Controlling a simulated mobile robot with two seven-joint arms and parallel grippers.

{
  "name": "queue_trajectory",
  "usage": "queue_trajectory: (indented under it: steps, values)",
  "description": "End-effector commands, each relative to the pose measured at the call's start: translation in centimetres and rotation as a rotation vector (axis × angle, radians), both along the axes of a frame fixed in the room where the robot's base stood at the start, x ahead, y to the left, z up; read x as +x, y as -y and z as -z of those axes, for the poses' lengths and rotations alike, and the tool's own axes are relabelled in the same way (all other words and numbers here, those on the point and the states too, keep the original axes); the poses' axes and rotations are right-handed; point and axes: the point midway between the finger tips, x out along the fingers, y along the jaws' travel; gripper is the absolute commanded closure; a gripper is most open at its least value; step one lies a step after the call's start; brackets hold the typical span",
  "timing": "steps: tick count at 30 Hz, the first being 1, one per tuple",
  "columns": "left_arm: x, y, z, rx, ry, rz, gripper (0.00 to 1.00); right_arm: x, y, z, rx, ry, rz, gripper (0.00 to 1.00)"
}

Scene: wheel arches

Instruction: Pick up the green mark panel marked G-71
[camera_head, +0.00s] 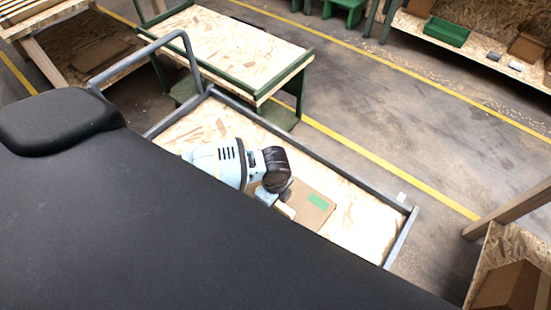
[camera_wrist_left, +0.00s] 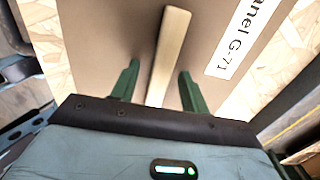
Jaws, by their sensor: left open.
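A brown flat panel (camera_head: 303,212) with a green mark (camera_head: 318,201) lies on the cart's board. In the left wrist view the panel (camera_wrist_left: 205,25) carries a white label (camera_wrist_left: 238,38) whose visible text ends in "anel G-71". A pale bar (camera_wrist_left: 167,55) runs along the panel's face. My left gripper (camera_wrist_left: 158,75) is open, with one green finger on each side of the bar; I cannot tell whether they touch it. In the head view my left gripper (camera_head: 270,196) is over the panel's left part and covers some of it. My right gripper is not seen.
The panel lies on a low cart (camera_head: 210,120) with a grey raised rim and a tube handle (camera_head: 150,48). A green-framed table (camera_head: 235,45) stands behind it. A wooden post and brown box (camera_head: 510,290) are at lower right. Open floor (camera_head: 400,110) lies between.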

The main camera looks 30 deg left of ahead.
Motion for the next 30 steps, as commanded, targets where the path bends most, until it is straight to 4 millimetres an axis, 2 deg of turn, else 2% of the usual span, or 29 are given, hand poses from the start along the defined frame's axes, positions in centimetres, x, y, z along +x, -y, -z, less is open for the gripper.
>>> queue_trajectory:
  steps: [7, 17, 30]
  values:
    - [0.04, 0.00, 0.05, 0.000, 0.001, 0.000, 0.56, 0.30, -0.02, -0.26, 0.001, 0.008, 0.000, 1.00]
    - [0.03, -0.02, 0.03, 0.000, 0.001, -0.001, 0.99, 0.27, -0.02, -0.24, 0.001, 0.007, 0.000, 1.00]
    - [0.14, 0.02, -0.18, -0.002, 0.004, -0.001, 1.00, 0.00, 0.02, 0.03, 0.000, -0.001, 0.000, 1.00]
